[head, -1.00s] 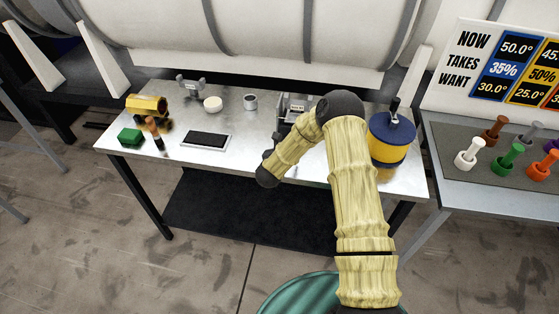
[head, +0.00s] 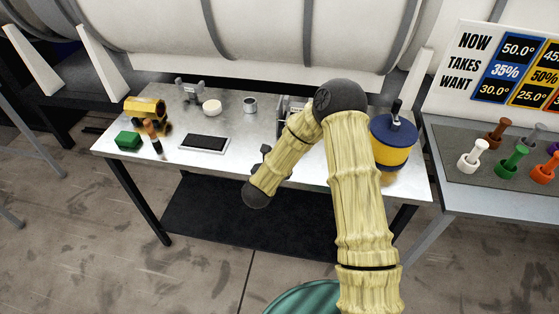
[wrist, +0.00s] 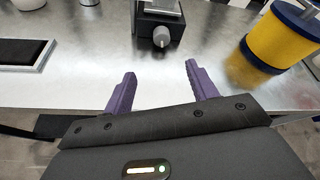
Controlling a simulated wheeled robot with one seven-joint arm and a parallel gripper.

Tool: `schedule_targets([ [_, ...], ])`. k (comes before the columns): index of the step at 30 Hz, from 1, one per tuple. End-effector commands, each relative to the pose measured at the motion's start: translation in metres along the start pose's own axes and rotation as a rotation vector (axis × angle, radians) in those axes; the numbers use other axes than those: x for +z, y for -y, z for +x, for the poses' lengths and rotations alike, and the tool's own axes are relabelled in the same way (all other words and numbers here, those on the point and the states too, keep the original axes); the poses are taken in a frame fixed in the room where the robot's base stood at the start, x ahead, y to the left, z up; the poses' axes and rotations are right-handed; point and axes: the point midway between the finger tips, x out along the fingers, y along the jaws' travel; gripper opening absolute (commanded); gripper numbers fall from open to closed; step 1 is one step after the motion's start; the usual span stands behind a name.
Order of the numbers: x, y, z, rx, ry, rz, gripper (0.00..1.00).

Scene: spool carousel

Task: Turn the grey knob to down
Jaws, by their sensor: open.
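The grey knob (wrist: 161,37) shows in the wrist view on the front of a dark block-shaped fixture (wrist: 155,16) on the metal table. A small mark or pointer on the knob is too small to read. My gripper (wrist: 160,72) is open and empty, with its two purple fingers apart. It is in front of the knob, over the table's near edge, and not touching it. In the head view the fixture (head: 285,104) is partly hidden behind my arm, and the knob is hidden.
The blue-and-yellow spool (head: 392,152) stands to the right of the fixture. A dark-topped tray (head: 204,144), a white bowl (head: 212,107), a grey cup (head: 250,105) and a green block (head: 128,140) are to the left. A side table (head: 440,175) with coloured pegs is at right.

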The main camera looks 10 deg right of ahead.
Motion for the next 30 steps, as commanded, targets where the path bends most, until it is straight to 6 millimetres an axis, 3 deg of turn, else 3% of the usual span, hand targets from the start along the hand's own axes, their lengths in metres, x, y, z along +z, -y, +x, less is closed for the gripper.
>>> schedule_targets([
  [5, 0.016, -0.001, -0.004, 0.093, 0.017, -0.199, 0.58],
  [11, 0.037, -0.001, -0.024, 0.291, 0.07, -0.684, 0.58],
  [16, 0.043, 0.013, -0.051, 0.454, 0.14, -1.15, 0.58],
  [23, 0.032, 0.049, -0.101, 0.674, 0.257, -1.767, 0.58],
  [30, 0.005, 0.109, -0.165, 0.948, 0.427, -2.346, 0.58],
])
